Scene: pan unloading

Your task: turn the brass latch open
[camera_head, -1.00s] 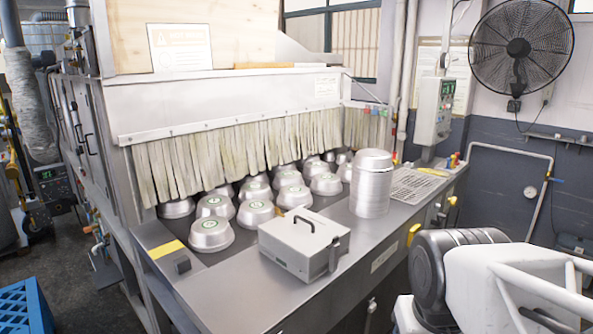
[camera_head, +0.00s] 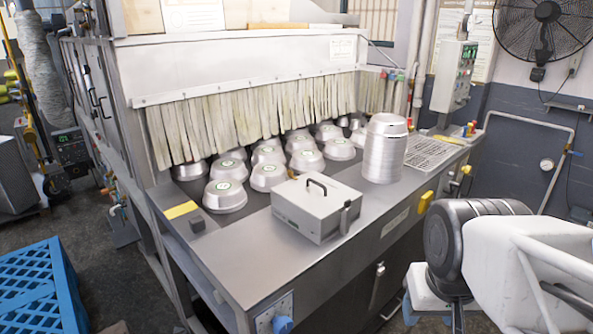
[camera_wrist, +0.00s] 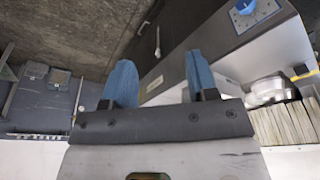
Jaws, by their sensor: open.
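No part shows clearly enough as brass for me to be sure which is the latch. A small upright metal fitting (camera_head: 379,275) is on the dark front of the machine, below the worktop. It may be the latch, but it is too small to tell its position. In the wrist view, my gripper (camera_wrist: 161,75) is open and empty, with its two blue fingertips wide apart. The dark machine front lies beyond them, with a thin metal bar (camera_wrist: 157,43) on it. My gripper stands apart from these fittings.
A grey lidded box (camera_head: 316,209) and a stack of pans (camera_head: 384,153) stand on the worktop (camera_head: 237,262). Several upturned pans (camera_head: 225,196) lie by the strip curtain (camera_head: 255,112). A blue knob (camera_head: 282,324) juts from the front. A blue crate (camera_head: 40,285) is on the floor.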

